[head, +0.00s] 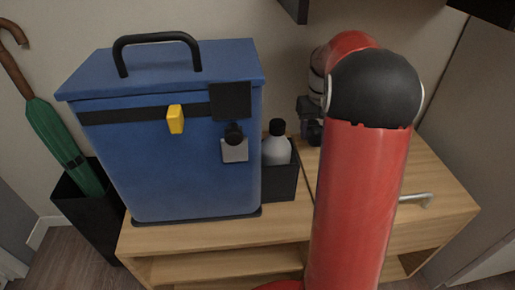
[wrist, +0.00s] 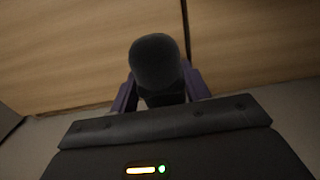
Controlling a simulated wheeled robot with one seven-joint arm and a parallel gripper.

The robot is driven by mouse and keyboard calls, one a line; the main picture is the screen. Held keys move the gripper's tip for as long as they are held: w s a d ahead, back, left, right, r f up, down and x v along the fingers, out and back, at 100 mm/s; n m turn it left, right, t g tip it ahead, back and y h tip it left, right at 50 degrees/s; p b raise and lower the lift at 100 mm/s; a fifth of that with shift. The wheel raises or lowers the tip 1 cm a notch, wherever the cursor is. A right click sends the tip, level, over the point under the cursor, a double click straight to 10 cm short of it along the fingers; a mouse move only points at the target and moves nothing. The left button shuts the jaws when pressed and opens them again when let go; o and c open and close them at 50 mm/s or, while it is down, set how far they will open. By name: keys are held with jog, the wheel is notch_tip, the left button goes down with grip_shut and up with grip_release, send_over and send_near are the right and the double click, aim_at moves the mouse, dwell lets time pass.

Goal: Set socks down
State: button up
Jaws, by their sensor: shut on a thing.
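A dark, rounded bundle, which I take to be the socks (wrist: 155,62), is between the purple fingers of my gripper (wrist: 161,88) in the wrist view. My gripper is shut on it. In the head view my gripper (head: 309,112) is small and partly hidden behind my red arm, with the dark socks (head: 315,132) at its end. It is over the back of the wooden cabinet, right of the bottle. I cannot tell whether the socks touch the surface.
The wooden cabinet (head: 285,230) bears a large blue box (head: 180,165) with a black handle. Beside it a grey bottle (head: 275,150) stands in a dark holder (head: 281,185). A green umbrella (head: 62,140) leans in a black stand (head: 88,215) at left. My arm hides the cabinet's middle.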

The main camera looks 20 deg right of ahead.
jog(key=a, duration=0.4)
jog(key=w+a, duration=0.1)
jog(key=a, duration=0.3)
jog(key=w+a+b, duration=0.1)
jog(key=a, duration=0.2)
jog(key=shift+w+a, duration=0.15)
jog(key=shift+a, duration=0.25)
jog(key=shift+a+f+b, duration=0.15)
jog(key=shift+f+b, duration=0.1)
jog(key=shift+f, duration=0.65)
jog(key=shift+a+f+b, duration=0.15)
jog(key=shift+f+b, duration=0.05)
jog(key=shift+f, duration=0.65)
jog(key=shift+f, duration=0.1)
jog(key=shift+f, duration=0.15)
jog(key=o, duration=1)
